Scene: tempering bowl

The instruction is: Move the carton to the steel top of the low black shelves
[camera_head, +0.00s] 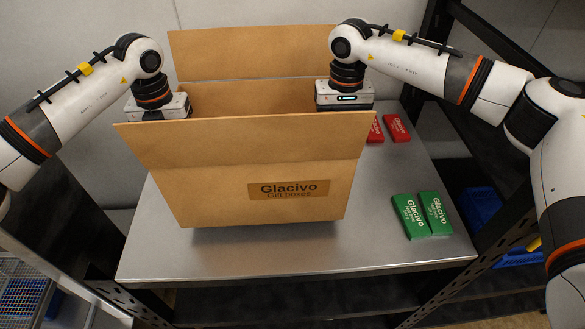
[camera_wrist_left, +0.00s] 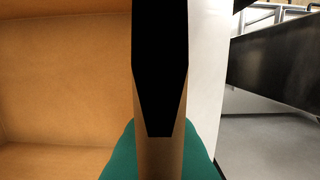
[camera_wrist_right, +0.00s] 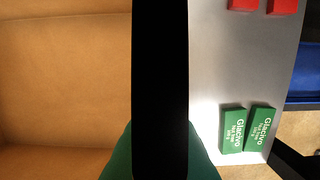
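The carton (camera_head: 255,190), brown with a "Glacivo Gift boxes" label and raised front and back flaps, stands upright over the steel top (camera_head: 400,260) of the low black shelves. A dark shadow lies under its front edge; I cannot tell whether it touches the steel. My left gripper (camera_head: 160,110) is at the carton's left wall, my right gripper (camera_head: 344,98) at its right wall. In the left wrist view (camera_wrist_left: 160,160) and right wrist view (camera_wrist_right: 160,165), green finger pads sit on both sides of a wall, closed on it. The fingertips are hidden in the head view.
Two green boxes (camera_head: 422,216) lie on the steel top right of the carton, and two red boxes (camera_head: 397,128) lie farther back. Blue crates (camera_head: 485,210) stand in dark shelving at the right. A wire basket (camera_head: 22,290) is at the lower left. The front steel strip is clear.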

